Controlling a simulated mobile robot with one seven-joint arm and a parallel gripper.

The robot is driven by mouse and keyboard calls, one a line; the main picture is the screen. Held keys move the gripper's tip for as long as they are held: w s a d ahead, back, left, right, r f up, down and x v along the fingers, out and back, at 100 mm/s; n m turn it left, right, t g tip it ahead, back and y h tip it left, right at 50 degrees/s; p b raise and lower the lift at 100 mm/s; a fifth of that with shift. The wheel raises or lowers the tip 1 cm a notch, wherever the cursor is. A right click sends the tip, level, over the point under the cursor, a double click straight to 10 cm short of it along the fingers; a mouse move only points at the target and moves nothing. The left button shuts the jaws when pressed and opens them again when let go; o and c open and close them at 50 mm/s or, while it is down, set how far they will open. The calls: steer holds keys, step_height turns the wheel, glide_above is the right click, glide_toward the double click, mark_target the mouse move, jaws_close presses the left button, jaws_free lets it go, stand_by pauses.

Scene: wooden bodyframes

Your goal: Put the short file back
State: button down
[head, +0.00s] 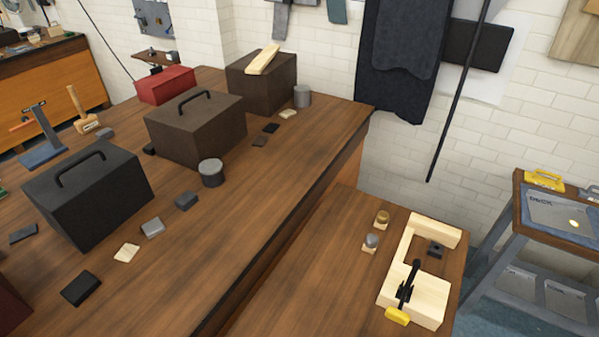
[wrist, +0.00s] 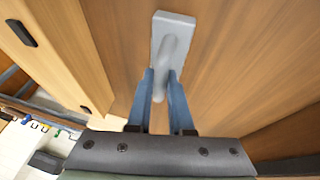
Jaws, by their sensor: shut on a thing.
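My gripper (wrist: 163,80) shows in the wrist view with its two blue fingers close together. It is shut on a pale grey tool (wrist: 173,32) with a flat, slab-like far end and a rounded part running back between the fingers. I cannot tell for sure whether this is the short file. Brown wood lies behind the tool; I cannot tell whether the tool touches it. My gripper is outside the head view, and no clear file shows there.
The long wooden bench (head: 270,190) holds dark toolboxes (head: 88,193), a red box (head: 166,85) and small blocks. A lower bench (head: 330,270) holds a pale wooden frame (head: 428,292) with a clamp. A stepladder (head: 530,240) stands at right. Drawer fronts (wrist: 60,50) show in the wrist view.

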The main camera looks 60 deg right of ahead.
steer(key=c, duration=0.8)
jaws_free()
steer(key=shift+f, duration=0.15)
steer(key=shift+a+r, duration=0.1)
steer(key=shift+r, duration=0.3)
steer(key=v, duration=1.1)
steer(key=shift+a+r, duration=0.15)
steer(key=shift+r, duration=0.1)
steer(key=shift+w, duration=0.1)
